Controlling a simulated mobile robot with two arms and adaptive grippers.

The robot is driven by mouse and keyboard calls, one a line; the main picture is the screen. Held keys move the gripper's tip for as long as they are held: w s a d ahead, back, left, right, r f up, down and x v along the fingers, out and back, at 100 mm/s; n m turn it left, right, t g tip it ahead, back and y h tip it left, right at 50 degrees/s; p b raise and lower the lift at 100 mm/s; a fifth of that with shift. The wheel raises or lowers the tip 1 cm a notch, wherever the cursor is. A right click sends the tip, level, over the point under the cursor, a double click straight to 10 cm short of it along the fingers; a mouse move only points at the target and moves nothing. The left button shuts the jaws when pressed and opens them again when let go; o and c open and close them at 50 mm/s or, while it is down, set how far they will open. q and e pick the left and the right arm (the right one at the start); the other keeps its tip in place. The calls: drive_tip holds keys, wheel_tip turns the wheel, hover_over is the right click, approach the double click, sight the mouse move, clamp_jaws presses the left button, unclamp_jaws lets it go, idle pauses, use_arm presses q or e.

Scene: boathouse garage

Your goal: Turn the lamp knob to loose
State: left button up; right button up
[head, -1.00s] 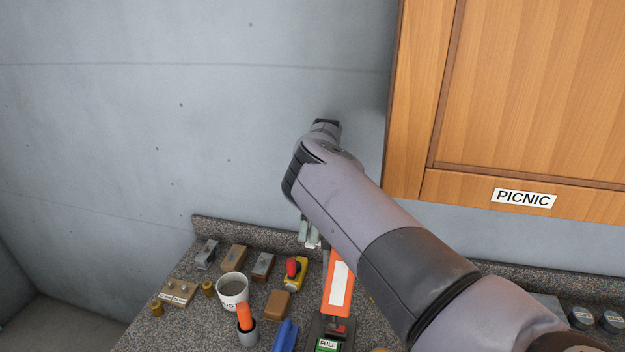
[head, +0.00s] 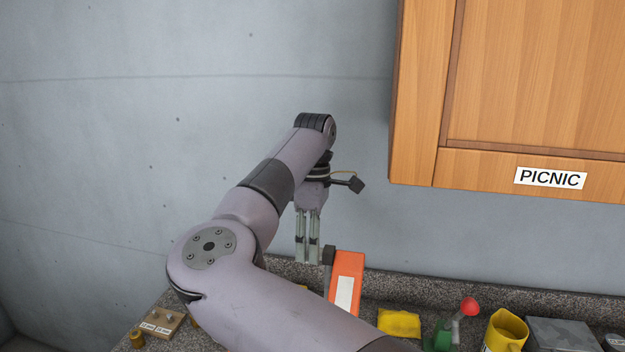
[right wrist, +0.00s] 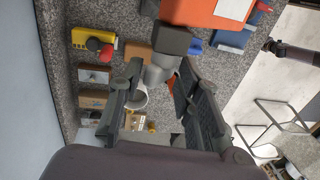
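An orange lamp-like body (head: 347,278) with a white panel stands on the counter, and it also shows at the top of the right wrist view (right wrist: 215,12). I take the dark grey block (head: 328,256) at its upper left side as the knob; in the right wrist view the block (right wrist: 173,40) has a lighter grey piece below it. No loose mark is readable. My right gripper (head: 307,258) points down just left of the block. Its fingers (right wrist: 163,98) are apart, with nothing clearly gripped between them. My left gripper is not in view.
A wooden cabinet (head: 520,90) labelled PICNIC hangs at right. My arm hides much of the counter.

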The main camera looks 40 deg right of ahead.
drive_tip(key=r, duration=0.7)
drive_tip(key=shift+w+d+r, duration=0.25)
drive_tip(key=shift+d, duration=0.05)
use_arm(q)
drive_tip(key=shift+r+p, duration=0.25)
drive_tip(key=shift+p, duration=0.5)
use_arm(e)
wheel_tip(320, 180, up, 10)
drive_tip(key=shift+w+d, duration=0.25)
drive_tip(key=shift+d, duration=0.05)
drive_tip(key=shift+f, duration=0.1)
